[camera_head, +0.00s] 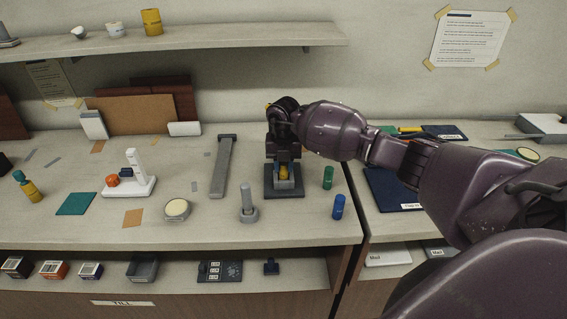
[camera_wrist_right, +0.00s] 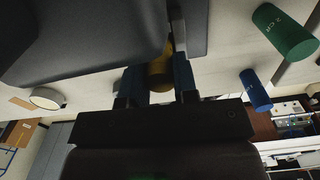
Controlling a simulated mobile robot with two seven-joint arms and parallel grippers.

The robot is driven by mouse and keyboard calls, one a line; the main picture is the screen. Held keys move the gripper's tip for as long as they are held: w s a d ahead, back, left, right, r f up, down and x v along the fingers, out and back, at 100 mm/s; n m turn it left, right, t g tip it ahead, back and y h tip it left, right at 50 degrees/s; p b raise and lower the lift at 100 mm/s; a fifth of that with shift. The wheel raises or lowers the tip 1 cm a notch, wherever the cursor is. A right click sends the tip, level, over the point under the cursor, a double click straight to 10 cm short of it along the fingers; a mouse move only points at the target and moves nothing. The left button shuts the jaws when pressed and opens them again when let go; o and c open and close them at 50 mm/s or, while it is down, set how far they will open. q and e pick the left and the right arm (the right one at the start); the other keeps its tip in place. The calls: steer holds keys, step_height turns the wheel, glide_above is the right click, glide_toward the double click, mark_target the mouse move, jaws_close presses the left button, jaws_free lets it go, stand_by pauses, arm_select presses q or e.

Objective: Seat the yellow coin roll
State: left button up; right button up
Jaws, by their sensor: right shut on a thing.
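The yellow coin roll (camera_head: 284,174) is upright between the fingers of my right gripper (camera_head: 284,168), at the dark grey holder (camera_head: 284,194) on the counter. In the right wrist view the yellow roll (camera_wrist_right: 160,74) shows between the two blue-grey fingers (camera_wrist_right: 160,86), and a large grey block (camera_wrist_right: 80,40) fills the upper left, close to it. My right gripper is shut on the roll. The roll's lower end is hidden, so I cannot tell how deep it sits. My left gripper is not in view.
A green roll (camera_head: 328,177) and a blue roll (camera_head: 339,206) stand just right of the holder. A grey post on a round base (camera_head: 248,204) stands to its left, with a long grey bar (camera_head: 223,167) behind. The counter's front strip is clear.

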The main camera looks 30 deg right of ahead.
steer(key=shift+f, duration=0.2)
steer(key=o, duration=1)
steer(key=shift+r, duration=0.1)
steer(key=shift+r, duration=0.35)
step_height(320, 180, up, 9)
steer(key=shift+r, duration=0.45)
